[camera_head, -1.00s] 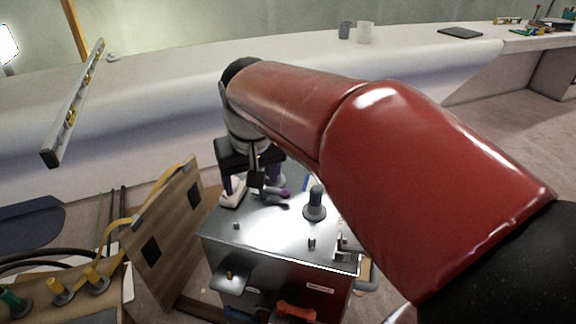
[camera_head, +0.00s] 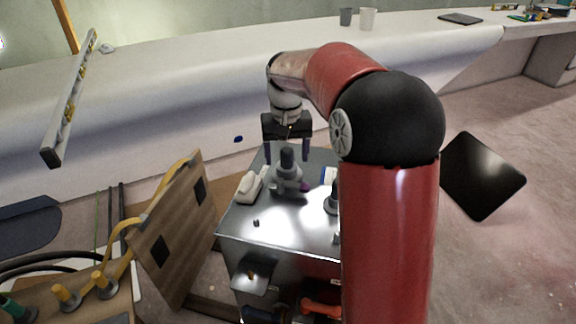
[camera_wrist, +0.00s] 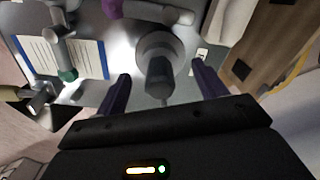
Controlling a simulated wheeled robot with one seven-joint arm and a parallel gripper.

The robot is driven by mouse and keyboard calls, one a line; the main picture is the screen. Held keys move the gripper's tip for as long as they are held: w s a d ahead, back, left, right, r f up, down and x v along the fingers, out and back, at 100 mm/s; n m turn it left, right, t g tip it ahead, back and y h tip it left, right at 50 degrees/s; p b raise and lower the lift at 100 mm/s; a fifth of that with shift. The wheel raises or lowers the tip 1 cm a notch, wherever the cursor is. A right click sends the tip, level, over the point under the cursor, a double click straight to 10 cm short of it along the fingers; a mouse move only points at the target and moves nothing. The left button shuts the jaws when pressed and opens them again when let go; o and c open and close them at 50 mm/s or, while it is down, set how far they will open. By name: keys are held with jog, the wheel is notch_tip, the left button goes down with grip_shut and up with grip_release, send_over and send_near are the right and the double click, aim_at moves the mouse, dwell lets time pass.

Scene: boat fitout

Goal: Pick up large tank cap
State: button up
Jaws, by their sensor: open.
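A grey cap with a round, stepped flange and a dark upright knob, which looks like the large tank cap (camera_head: 287,176), stands on the metal cabinet top (camera_head: 285,228). My gripper (camera_head: 288,158) is above it, pointing down and open. In the wrist view the cap (camera_wrist: 160,48) sits between my two purple fingers, its knob towards the palm, with a gap on each side. I cannot tell how far down the knob the fingertips reach. A second grey knobbed piece (camera_head: 331,200) stands to the right, partly hidden by my arm.
A white handset-like object (camera_head: 250,187) lies left of the cap. A purple-ended piece (camera_wrist: 112,8) lies close by. A blue-and-white card (camera_wrist: 88,58) is on the other side. A leaning wooden panel (camera_head: 175,228) stands left of the cabinet; a white hull-like ledge (camera_head: 190,95) runs behind.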

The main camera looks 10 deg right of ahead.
aim_at(287, 165)
jog(key=shift+s+f, duration=0.15)
jog(key=shift+f, duration=1.75)
jog(key=c, duration=0.6)
jog(key=shift+c, duration=0.2)
jog(key=shift+r, duration=0.1)
notch_tip(287, 165, up, 20)
jog(key=p, duration=0.2)
jog(key=c, duration=0.6)
